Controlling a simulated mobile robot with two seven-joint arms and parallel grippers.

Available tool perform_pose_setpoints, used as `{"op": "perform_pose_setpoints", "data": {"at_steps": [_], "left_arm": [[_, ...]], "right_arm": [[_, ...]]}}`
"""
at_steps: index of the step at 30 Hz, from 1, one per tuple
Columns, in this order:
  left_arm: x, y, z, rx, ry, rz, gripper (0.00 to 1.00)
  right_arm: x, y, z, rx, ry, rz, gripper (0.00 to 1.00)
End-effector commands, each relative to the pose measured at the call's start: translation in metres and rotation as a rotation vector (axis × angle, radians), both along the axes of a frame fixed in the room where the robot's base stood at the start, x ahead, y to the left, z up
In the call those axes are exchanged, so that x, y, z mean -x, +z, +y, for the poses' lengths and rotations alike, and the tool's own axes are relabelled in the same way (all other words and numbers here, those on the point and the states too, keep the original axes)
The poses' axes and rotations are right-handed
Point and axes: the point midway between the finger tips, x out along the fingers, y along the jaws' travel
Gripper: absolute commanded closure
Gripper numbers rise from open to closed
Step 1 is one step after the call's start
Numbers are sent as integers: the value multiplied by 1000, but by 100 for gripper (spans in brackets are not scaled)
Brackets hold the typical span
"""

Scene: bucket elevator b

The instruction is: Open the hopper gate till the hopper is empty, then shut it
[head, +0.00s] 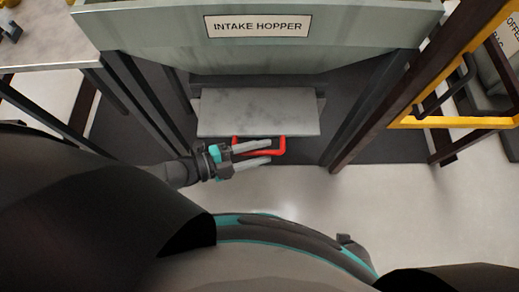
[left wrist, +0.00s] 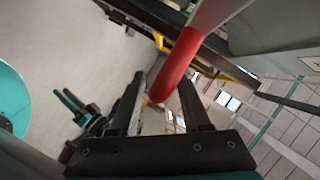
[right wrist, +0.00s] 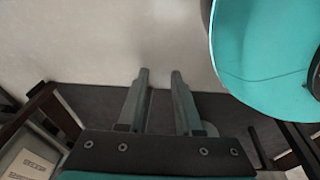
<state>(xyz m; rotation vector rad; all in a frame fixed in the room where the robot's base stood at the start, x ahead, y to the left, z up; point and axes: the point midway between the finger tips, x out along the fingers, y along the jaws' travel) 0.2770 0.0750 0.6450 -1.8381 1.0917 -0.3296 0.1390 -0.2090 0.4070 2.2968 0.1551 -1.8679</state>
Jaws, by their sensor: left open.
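The pale green intake hopper (head: 140,30) stands at the top of the head view with its label (head: 257,26). Below it the grey gate plate (head: 258,110) lies flat, with a red U-shaped handle (head: 283,145) on its near edge. My left gripper (head: 270,149) is at the handle, its fingers open. In the left wrist view the red handle (left wrist: 174,66) shows between the parted fingers (left wrist: 160,85); I cannot tell whether they touch it. My right gripper (right wrist: 160,72) is open and empty over the floor. The hopper's inside is not visible.
Dark legs (head: 375,110) of the hopper stand on both sides of the gate. A yellow rail frame (head: 455,122) is at the right. A grey-topped table (head: 45,50) stands at the upper left. The floor (head: 400,200) in front is clear.

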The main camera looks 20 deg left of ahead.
Motion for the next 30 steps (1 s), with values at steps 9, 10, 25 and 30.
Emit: {"op": "perform_pose_setpoints", "data": {"at_steps": [9,10,25,30], "left_arm": [[16,7,22,-2,1,2,53],[19,8,27,-2,1,4,53],[79,30,110,-2,1,2,53],[86,33,120,-1,-1,1,53]], "right_arm": [[10,-2,-9,8,-2,2,66],[13,-3,-11,10,-2,4,66],[43,-1,-25,20,0,10,66],[45,0,-23,18,0,14,66]]}}
